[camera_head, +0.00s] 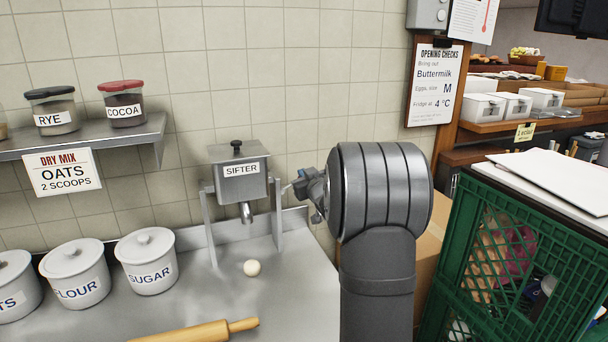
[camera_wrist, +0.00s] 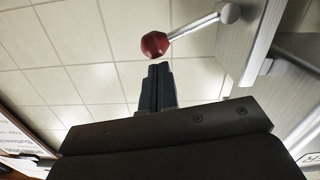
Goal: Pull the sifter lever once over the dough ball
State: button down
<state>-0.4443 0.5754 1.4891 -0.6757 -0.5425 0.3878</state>
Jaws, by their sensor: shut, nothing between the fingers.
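The grey sifter (camera_head: 239,183) stands on a metal frame over the counter, its spout pointing down. The lever (camera_wrist: 192,29) is a metal rod with a red knob (camera_wrist: 155,44), seen in the wrist view running from the sifter's side. My gripper (camera_wrist: 160,68) is shut and empty, its fingertips just below the red knob in the picture. I cannot tell whether they touch it. In the head view my gripper (camera_head: 299,187) is at the sifter's right side, partly hidden by my arm.
White canisters, including sugar (camera_head: 148,262) and flour (camera_head: 76,274), stand at left. A rolling pin (camera_head: 201,332) lies at the front. A shelf (camera_head: 84,137) with jars hangs at upper left. A green crate (camera_head: 515,262) and a cardboard box (camera_head: 428,243) stand at right.

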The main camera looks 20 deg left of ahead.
jog(key=shift+m, duration=0.3)
jog(key=shift+w+d+f+m, duration=0.15)
jog(key=shift+f+m, duration=0.05)
jog(key=shift+m, duration=0.2)
jog(key=shift+f+m, duration=0.1)
jog(key=shift+m, duration=0.3)
notch_tip(320, 180, down, 6)
jog(key=w+d+m, duration=0.1)
jog(key=m, duration=0.4)
jog(key=shift+g+y, duration=0.4)
jog(key=shift+w+d, duration=0.1)
